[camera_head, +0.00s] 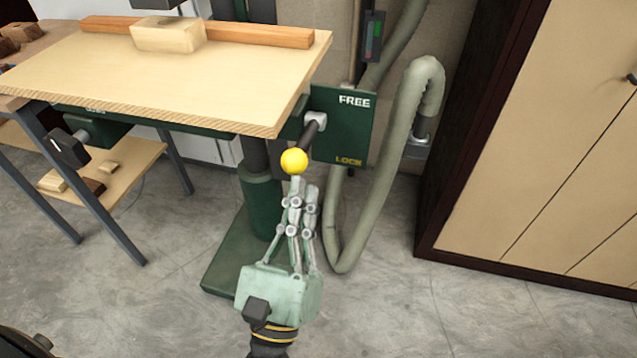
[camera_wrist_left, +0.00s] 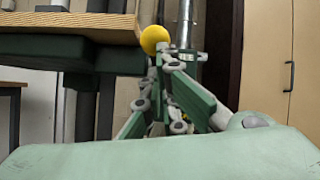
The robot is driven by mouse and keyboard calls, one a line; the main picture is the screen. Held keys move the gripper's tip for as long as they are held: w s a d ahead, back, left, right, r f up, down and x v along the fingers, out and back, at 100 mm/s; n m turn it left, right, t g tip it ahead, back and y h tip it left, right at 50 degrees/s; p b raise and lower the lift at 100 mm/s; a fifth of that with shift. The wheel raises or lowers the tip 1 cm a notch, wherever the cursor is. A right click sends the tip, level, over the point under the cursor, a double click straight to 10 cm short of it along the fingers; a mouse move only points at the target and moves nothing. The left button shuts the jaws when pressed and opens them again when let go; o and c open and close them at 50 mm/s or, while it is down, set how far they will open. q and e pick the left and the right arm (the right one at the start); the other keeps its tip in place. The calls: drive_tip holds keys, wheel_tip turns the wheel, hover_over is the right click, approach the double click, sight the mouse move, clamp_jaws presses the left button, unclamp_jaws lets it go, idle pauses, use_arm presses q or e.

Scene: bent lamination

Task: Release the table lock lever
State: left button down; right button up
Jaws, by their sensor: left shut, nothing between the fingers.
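The lock lever (camera_head: 311,133) is a dark bar on a grey pivot with a yellow ball knob (camera_head: 294,161) at its end. It slants down and to the left from the pivot, beside a green plate (camera_head: 343,125) marked FREE at the top and LOCK at the bottom. My left gripper (camera_head: 301,184) is shut and empty, with its fingertips just below the knob in the head view. In the left wrist view the knob (camera_wrist_left: 154,39) shows just beyond the fingertips (camera_wrist_left: 163,60). I cannot tell whether they touch it. My right gripper is not in view.
The wooden table top (camera_head: 160,75) is at the upper left, with a fence (camera_head: 262,36) and a wood block (camera_head: 168,35) on it. A grey hose (camera_head: 376,190) loops right of the plate. A cabinet (camera_head: 560,150) stands at the right. The floor in front is clear.

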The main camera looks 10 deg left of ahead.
use_arm(q)
drive_tip(key=shift+s+r, duration=0.1)
drive_tip(key=shift+r, duration=0.2)
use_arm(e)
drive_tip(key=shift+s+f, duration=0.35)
use_arm(q)
drive_tip(key=shift+s+f, duration=0.1)
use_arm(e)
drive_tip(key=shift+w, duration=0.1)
use_arm(q)
drive_tip(key=v, duration=0.7)
drive_tip(key=shift+s+d+f, duration=0.1)
